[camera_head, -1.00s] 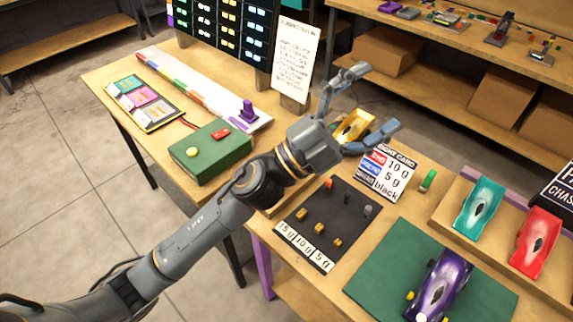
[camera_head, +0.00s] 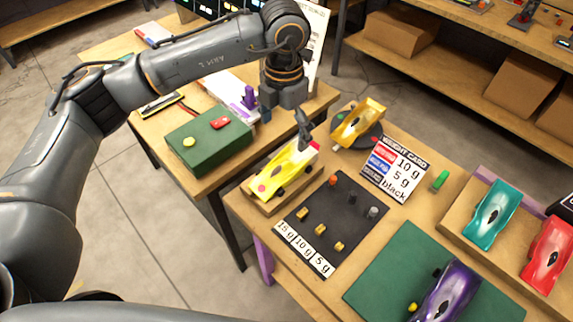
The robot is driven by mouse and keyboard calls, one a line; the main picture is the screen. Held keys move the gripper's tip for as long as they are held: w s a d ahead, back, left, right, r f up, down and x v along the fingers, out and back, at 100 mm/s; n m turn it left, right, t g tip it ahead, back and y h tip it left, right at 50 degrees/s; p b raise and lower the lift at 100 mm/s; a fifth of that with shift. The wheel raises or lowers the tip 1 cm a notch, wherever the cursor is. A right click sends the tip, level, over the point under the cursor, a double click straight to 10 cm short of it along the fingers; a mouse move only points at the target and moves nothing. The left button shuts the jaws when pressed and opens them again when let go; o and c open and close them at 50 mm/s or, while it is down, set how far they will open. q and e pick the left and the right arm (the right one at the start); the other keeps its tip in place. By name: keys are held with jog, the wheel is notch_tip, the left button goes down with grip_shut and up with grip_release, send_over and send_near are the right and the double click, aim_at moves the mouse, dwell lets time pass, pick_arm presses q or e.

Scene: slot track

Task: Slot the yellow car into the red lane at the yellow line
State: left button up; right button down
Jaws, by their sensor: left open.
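A bright yellow car (camera_head: 285,170) with pink-red spots and dark wheels sits on a wooden block at the near edge of the table. A second, golden-yellow car (camera_head: 358,122) rests on a dark round stand behind it. My left gripper (camera_head: 286,127) points down just above and behind the bright yellow car, open and empty. One finger shows clearly near the car's rear; whether it touches cannot be told. The track (camera_head: 228,88) on the far table is largely hidden by my left arm; its red lane and yellow line cannot be made out. My right gripper is not in view.
A green box (camera_head: 208,147) with a red and a yellow button stands before the track. A purple post (camera_head: 249,96) stands by the track. A black weight tray (camera_head: 330,222), weight card (camera_head: 395,168), green mat (camera_head: 400,265) with a purple car, and teal and red cars lie right.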

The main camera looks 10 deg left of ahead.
aim_at(287, 161)
pick_arm(q)
notch_tip(287, 161, down, 6)
jog(key=shift+f+p, duration=0.2)
jog(key=shift+p, duration=0.25)
jog(key=f, duration=0.1)
jog(key=f+p, duration=0.1)
jog(key=f, duration=0.2)
jog(key=shift+d+f+p, duration=0.1)
jog(key=shift+d+p, duration=0.15)
jog(key=shift+p, duration=0.15)
jog(key=shift+f, duration=0.6)
jog(key=c, duration=1.3)
jog(key=shift+c, duration=0.3)
jog(key=shift+w+r, duration=0.1)
jog(key=shift+r, duration=0.05)
